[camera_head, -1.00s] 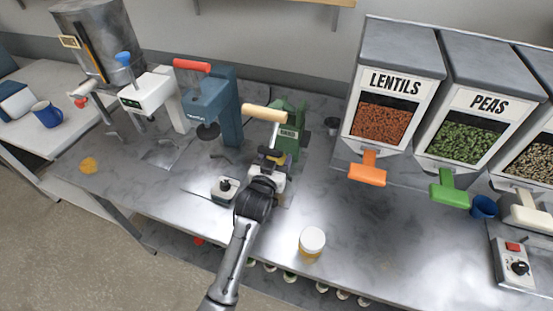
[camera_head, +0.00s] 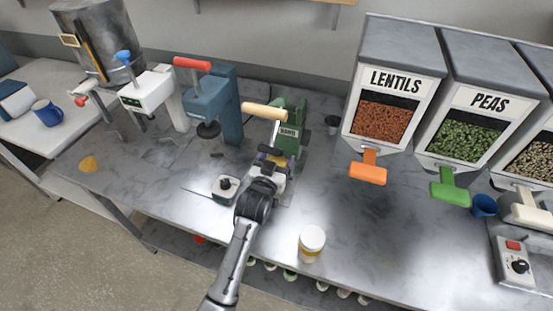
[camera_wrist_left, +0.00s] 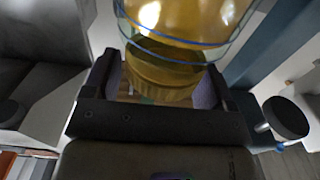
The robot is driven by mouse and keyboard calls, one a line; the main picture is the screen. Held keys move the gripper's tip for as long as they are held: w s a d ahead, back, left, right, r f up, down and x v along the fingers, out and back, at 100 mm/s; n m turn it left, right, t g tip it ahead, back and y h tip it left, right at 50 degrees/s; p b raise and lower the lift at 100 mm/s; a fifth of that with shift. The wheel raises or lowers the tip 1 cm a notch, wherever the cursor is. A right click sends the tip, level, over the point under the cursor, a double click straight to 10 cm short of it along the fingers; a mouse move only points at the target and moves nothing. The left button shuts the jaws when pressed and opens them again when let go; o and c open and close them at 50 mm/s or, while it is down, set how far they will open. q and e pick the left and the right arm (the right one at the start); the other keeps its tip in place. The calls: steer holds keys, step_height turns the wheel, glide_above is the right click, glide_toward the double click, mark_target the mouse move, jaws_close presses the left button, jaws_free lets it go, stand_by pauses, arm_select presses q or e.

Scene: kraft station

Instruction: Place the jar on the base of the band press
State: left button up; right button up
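The band press (camera_head: 291,132) is the green machine with a label and a wooden handle at mid-counter. My left gripper (camera_head: 268,165) is in front of it, at its base, which my gripper and wrist largely hide. In the left wrist view a clear jar (camera_wrist_left: 165,75) with golden content stands between the finger pads of my left gripper (camera_wrist_left: 160,90). Both pads appear to touch its sides, so the gripper looks shut on it. Whether the jar rests on the base or hangs just above it, I cannot tell. My right gripper is not in view.
A white-lidded jar (camera_head: 312,243) stands near the counter's front edge. A small dark-topped container (camera_head: 226,188) sits left of my wrist. The blue press with a red handle (camera_head: 207,100) stands left of the band press. Lentil (camera_head: 381,121) and pea dispensers (camera_head: 466,142) stand right.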

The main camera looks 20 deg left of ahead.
arm_select(q)
steer(key=shift+o, duration=0.7)
steer(key=shift+f, duration=0.45)
steer(key=shift+a, duration=0.1)
steer(key=shift+r, duration=0.3)
steer(key=s+r+p, duration=0.1)
steer(key=s, duration=1.1)
steer(key=shift+d+p, duration=0.25)
steer(key=shift+p, duration=0.1)
